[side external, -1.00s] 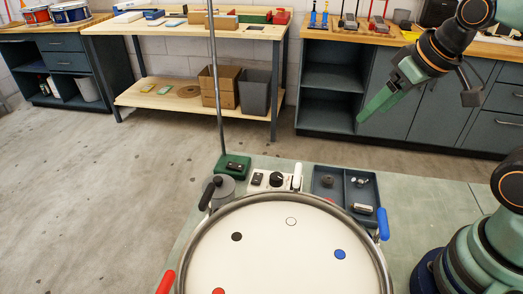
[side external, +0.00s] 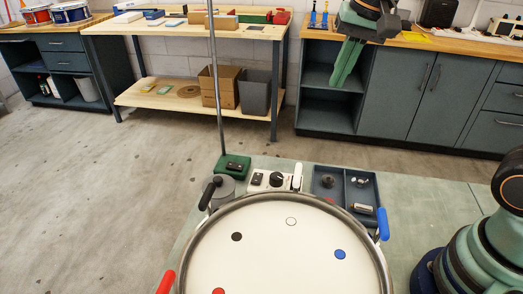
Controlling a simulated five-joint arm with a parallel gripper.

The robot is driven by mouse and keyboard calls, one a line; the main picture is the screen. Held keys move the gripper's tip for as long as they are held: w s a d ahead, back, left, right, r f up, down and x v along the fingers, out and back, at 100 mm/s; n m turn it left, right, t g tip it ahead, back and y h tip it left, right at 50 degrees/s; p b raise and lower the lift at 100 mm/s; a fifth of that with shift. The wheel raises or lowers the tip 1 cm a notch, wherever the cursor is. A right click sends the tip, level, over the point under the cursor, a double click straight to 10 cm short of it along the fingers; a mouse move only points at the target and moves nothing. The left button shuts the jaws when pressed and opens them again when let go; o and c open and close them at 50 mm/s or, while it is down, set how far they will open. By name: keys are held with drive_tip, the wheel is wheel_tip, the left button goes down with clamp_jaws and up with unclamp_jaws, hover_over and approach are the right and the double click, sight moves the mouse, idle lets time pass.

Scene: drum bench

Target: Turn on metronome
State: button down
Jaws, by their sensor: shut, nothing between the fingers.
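A small white control box (side external: 262,184) stands on the bench behind the drum, with a black knob (side external: 277,179) and a small black switch-like part (side external: 256,179) on it. A white upright lever (side external: 297,175) stands at its right end. I cannot tell which of these is the metronome. My gripper (side external: 339,82) is high above the bench's far side, right of these things and clear of them. Its green fingers point down, closed and empty.
The round white drumhead (side external: 285,255) with coloured dots fills the front, with red, black and blue clamp handles on its rim. A dark tray (side external: 359,190) with small metal parts lies right of the box. The tall rod (side external: 216,90) rises behind.

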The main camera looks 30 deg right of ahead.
drive_tip(key=w+a+m+g, duration=0.2)
drive_tip(key=w+a+m, duration=0.1)
drive_tip(key=w+m, duration=0.15)
drive_tip(key=m+g, duration=0.3)
drive_tip(key=m, duration=0.6)
hover_over(256, 182)
drive_tip(key=w+d, duration=0.3)
wheel_tip(256, 182, down, 5)
drive_tip(key=a+f+m+g+h, duration=0.1)
drive_tip(key=a+f+m, duration=0.3)
drive_tip(key=f+m, duration=0.2)
drive_tip(key=shift+w+a+f+h, duration=0.25)
drive_tip(key=shift+a+f+h, duration=0.05)
drive_tip(key=shift+a, duration=0.05)
drive_tip(key=x, duration=1.3)
drive_tip(key=shift+w+f, duration=0.1)
drive_tip(key=shift+w, duration=0.1)
drive_tip(key=shift+f, duration=0.45)
